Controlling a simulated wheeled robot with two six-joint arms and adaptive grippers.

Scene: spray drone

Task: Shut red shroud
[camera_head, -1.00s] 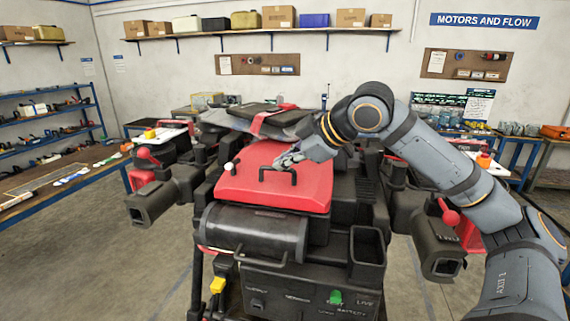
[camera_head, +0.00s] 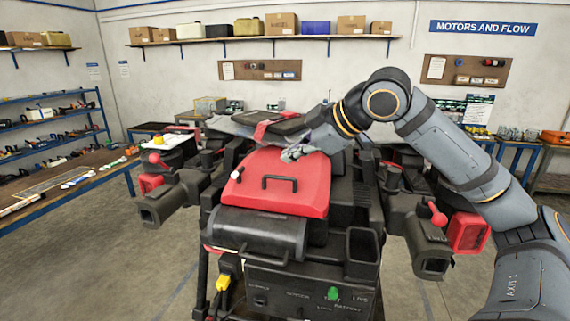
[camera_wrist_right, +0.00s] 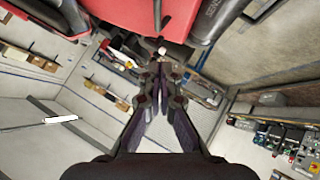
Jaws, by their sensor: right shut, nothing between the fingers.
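The red shroud (camera_head: 250,192) is a lid with a black bar handle (camera_head: 279,178), lying low over the top of the drone body (camera_head: 310,274). I cannot tell whether its rim sits fully flush. My right gripper (camera_head: 289,154) is just above and behind the handle, over the shroud's back part. Its fingers are shut and empty. In the right wrist view the shut fingertips (camera_wrist_right: 161,60) point toward a red surface (camera_wrist_right: 145,15) at the top, probably the shroud. Contact there cannot be told. My left gripper is not in view.
A black cylinder (camera_head: 258,233) lies in front of the shroud. Dark nozzle-like units stand at the drone's left (camera_head: 162,204) and right (camera_head: 430,243). A grey panel with a red strap (camera_head: 264,128) lies behind. Workbenches line the walls.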

